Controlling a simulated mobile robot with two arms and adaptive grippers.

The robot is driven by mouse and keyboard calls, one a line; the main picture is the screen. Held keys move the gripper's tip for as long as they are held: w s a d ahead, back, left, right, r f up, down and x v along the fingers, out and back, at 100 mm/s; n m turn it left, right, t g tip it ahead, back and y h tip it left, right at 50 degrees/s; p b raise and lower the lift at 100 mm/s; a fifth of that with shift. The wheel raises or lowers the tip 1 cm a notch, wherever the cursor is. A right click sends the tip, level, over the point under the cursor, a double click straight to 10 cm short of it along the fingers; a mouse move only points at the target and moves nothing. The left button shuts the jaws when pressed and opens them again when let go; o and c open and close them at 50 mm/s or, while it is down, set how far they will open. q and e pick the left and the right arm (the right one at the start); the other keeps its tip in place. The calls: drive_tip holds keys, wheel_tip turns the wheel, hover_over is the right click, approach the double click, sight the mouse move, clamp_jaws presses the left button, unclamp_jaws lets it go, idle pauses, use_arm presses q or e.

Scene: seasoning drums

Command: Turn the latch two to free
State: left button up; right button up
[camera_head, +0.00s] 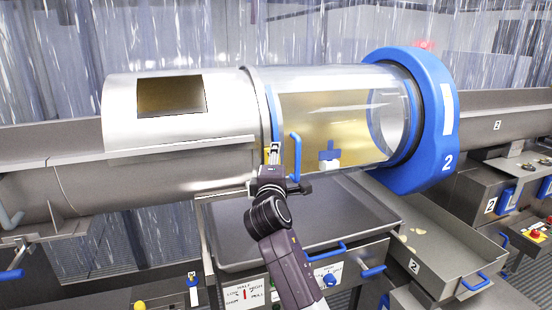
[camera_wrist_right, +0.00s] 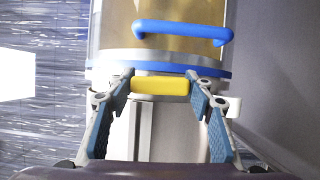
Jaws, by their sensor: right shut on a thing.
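The drum has a clear section (camera_head: 315,110) with a blue end ring (camera_head: 443,140) marked 2. A yellow latch (camera_wrist_right: 160,87) sits at the blue-edged rim of the clear section, and a small part of it shows in the head view (camera_head: 267,154). My right gripper (camera_wrist_right: 160,80) is shut on the latch, one finger at each end. In the head view the right gripper (camera_head: 273,156) hides most of the latch. The latch looks level across the wrist view. My left gripper is not in view.
A blue handle (camera_head: 296,157) on the clear section stands close to the right of my gripper. A steel tray (camera_head: 340,215) lies below the drum. A control panel (camera_head: 255,293) is below it, partly behind my arm. A chute (camera_head: 430,240) is at the right.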

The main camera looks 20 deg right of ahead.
drive_tip(key=shift+f+m, duration=0.1)
drive_tip(key=shift+m, duration=0.2)
drive_tip(key=o, duration=1.2)
drive_tip(key=shift+s, duration=0.15)
drive_tip(key=v, duration=1.1)
drive_tip(key=shift+s+a+r, duration=0.1)
drive_tip(key=shift+s+r, duration=0.1)
drive_tip(key=shift+s, duration=0.15)
